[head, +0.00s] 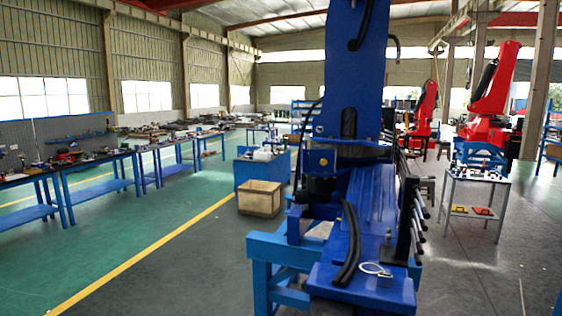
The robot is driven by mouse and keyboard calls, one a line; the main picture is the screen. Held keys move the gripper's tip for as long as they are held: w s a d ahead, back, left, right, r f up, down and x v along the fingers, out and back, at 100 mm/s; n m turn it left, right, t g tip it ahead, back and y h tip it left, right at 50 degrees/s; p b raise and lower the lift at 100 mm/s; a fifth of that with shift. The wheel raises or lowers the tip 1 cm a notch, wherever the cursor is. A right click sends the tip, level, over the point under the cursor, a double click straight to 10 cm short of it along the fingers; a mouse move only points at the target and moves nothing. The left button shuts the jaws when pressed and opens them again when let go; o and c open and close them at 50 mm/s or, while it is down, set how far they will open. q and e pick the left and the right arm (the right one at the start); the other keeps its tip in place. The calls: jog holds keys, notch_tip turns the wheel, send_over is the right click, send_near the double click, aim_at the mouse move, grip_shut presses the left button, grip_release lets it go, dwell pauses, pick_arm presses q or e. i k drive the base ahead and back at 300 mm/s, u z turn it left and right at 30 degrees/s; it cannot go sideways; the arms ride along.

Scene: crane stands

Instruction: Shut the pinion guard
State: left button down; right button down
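A tall blue machine (352,75) stands upright on a long blue bed (372,200) in the middle of the head view. A dark collar and drive parts (322,160) sit at its foot. I cannot pick out the pinion guard for certain, nor tell whether it is open or shut. A dark upright plate (404,222) stands at the right side of the bed, with several short rods beside it. A white cable loop (375,269) lies on the near end of the bed. Neither of my grippers is in view.
A blue support frame (272,262) is under the bed. A wooden crate (259,198) stands on the floor at left. A small trolley (476,190) stands at right, with red machines (492,95) behind it. Workbenches (95,155) line the left. The green floor (130,240) is clear.

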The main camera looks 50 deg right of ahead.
aim_at(318, 159)
jog(key=i, duration=1.95)
jog(key=z, duration=2.3)
jog(key=i, duration=1.75)
jog(key=u, duration=0.3)
